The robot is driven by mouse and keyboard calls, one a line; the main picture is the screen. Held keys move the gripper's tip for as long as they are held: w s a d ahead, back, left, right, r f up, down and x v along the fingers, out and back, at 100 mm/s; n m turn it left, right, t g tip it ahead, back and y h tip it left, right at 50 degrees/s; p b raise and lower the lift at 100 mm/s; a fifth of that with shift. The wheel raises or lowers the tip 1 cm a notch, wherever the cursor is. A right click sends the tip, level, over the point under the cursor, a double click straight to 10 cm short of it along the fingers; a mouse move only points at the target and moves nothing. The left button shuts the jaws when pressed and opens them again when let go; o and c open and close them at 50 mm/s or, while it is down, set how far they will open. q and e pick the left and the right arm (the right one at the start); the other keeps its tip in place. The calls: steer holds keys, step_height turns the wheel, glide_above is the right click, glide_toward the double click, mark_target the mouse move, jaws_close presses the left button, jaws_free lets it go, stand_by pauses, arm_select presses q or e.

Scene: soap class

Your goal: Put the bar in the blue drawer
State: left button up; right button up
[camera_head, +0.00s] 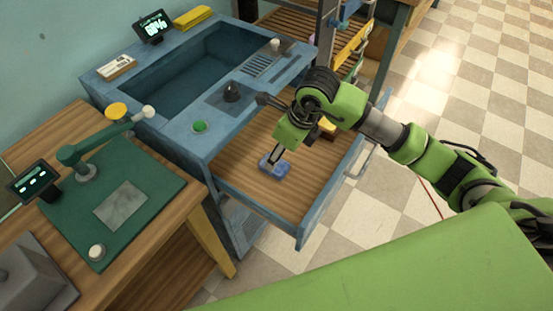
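The blue drawer (318,215) is pulled out from the blue sink cabinet and has a wooden floor. A small blue bar (281,170) is inside it, low over or on the floor, left of the middle; I cannot tell whether it touches. My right gripper (275,157) points down into the drawer from the right, with its fingertips at the top of the bar. The fingers look close together, but the bar's contact with them is too small to make out. My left gripper is not in view.
A yellow object (327,125) is partly hidden behind my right arm at the drawer's far end. The blue sink counter (175,128) stands behind the drawer. A wooden bench with a green press (110,200) is at left. Checkered floor (370,215) is clear at right.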

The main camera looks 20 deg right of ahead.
steer(key=v, duration=0.6)
steer(key=shift+r, duration=0.1)
